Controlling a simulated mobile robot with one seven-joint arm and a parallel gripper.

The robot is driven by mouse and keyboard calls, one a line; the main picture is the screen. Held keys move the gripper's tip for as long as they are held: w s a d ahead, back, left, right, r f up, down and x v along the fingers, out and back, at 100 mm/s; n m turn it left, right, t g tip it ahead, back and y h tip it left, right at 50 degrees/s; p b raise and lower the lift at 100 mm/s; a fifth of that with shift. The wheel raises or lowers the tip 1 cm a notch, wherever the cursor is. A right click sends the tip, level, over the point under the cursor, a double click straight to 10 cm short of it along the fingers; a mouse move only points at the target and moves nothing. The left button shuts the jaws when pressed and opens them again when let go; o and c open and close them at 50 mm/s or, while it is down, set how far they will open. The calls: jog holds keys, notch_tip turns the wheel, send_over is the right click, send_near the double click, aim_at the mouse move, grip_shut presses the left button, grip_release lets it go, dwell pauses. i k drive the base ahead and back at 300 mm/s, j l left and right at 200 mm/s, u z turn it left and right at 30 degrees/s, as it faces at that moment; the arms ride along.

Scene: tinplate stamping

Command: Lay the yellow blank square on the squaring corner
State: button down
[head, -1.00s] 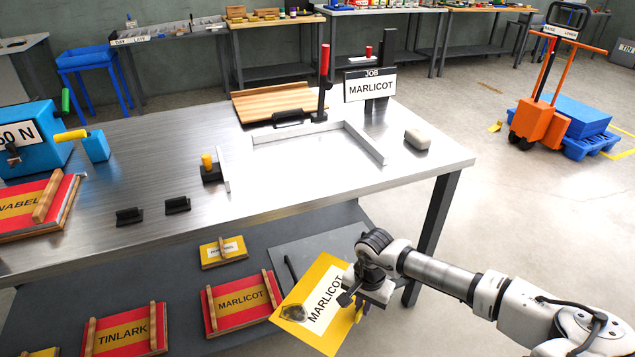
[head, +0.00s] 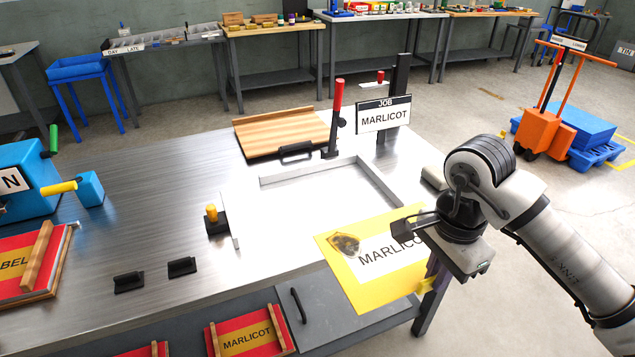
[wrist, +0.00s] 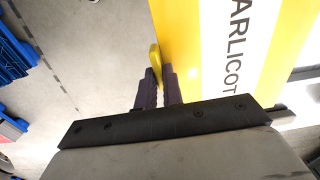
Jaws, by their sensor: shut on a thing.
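The yellow blank (head: 348,280) has a white band lettered MARLICOT and a dark picture. It is in the air over the table's front right edge, turned at an angle to the squaring corner. My gripper (head: 432,275) is shut on a yellow tab at its right edge; the wrist view shows the tab (wrist: 155,62) between the two fingers. The squaring corner (head: 375,180) is a raised pale L-shaped fence on the table, along the back and right. The bright surface inside it looks empty. My wrist hides part of the blank's right side.
A red-handled clamp (head: 335,120) and a black handle stand behind the fence. The JOB MARLICOT sign (head: 384,116) stands behind at right. A grey block (head: 434,179) is partly hidden by my arm.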

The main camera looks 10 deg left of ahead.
aim_at(328, 193)
jog(key=i+j, duration=0.85)
